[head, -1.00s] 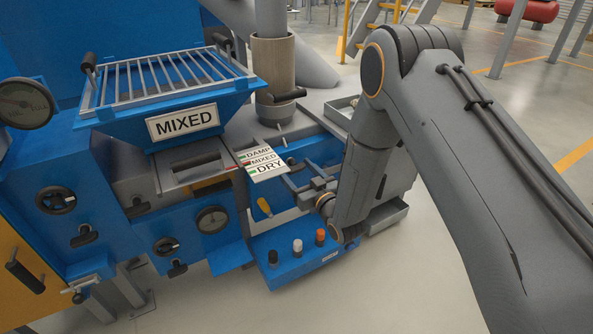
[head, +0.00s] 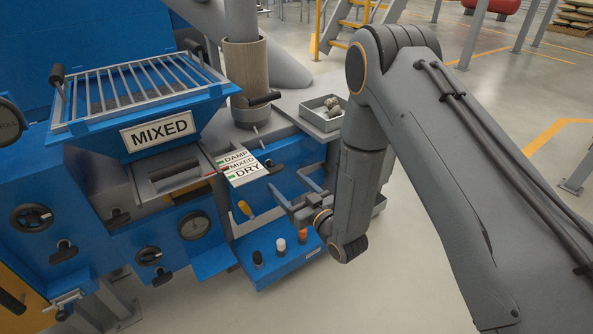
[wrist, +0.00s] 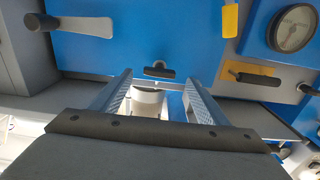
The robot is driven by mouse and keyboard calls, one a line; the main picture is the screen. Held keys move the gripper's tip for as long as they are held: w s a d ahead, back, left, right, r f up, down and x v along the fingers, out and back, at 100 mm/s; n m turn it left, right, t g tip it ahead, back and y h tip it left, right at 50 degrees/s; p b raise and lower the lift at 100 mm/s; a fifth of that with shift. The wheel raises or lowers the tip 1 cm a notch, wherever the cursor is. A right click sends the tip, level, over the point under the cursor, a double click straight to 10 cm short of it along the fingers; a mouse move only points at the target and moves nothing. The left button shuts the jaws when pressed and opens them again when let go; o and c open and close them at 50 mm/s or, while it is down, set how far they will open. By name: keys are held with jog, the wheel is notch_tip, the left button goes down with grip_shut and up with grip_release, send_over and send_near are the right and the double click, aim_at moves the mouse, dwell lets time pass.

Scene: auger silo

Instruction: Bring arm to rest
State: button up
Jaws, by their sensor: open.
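My gripper (head: 292,196) is open and empty in the head view, in front of the blue machine, to the right of the DAMP/MIXED/DRY label plate (head: 241,167) and above the button panel. In the wrist view its two fingers (wrist: 158,100) stand apart with nothing between them. Past them are a blue panel (wrist: 150,30) and a dark T-handle (wrist: 159,72). My arm comes in from the right side of the head view and bends down at the elbow.
A button panel (head: 280,255) with black, white and orange knobs lies below my gripper. A grey tray (head: 322,114) with parts sits behind my forearm. Open floor (head: 530,110) lies at right.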

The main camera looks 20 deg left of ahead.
jog(key=shift+r, duration=0.1)
jog(key=shift+w+a+r+h, duration=0.35)
jog(key=shift+r+h, duration=0.25)
jog(key=shift+h, duration=0.1)
jog(key=shift+r+g+h, duration=0.4)
jog(key=shift+g+h, duration=0.1)
jog(key=shift+h, duration=0.1)
jog(key=s+d+r+m+g+h, duration=0.1)
jog(key=s+d+r+g+h, duration=0.4)
jog(key=s, duration=0.6)
jog(key=s+d+r+m+g+h, duration=0.1)
jog(key=s+d+r+g+h, duration=0.15)
jog(key=s+d, duration=0.65)
jog(key=s+d+r+m+g+h, duration=0.1)
jog(key=s+d+r+g+h, duration=0.3)
jog(key=s, duration=0.8)
jog(key=d+r+m+p, duration=0.3)
jog(key=d+r+p, duration=0.7)
jog(key=r+p, duration=0.3)
jog(key=d+r+m+p, duration=0.3)
jog(key=d+r+p, duration=0.8)
jog(key=r+p, duration=0.3)
jog(key=shift+d+m+t, duration=0.3)
jog(key=shift+m+t, duration=0.1)
jog(key=shift+t, duration=0.05)
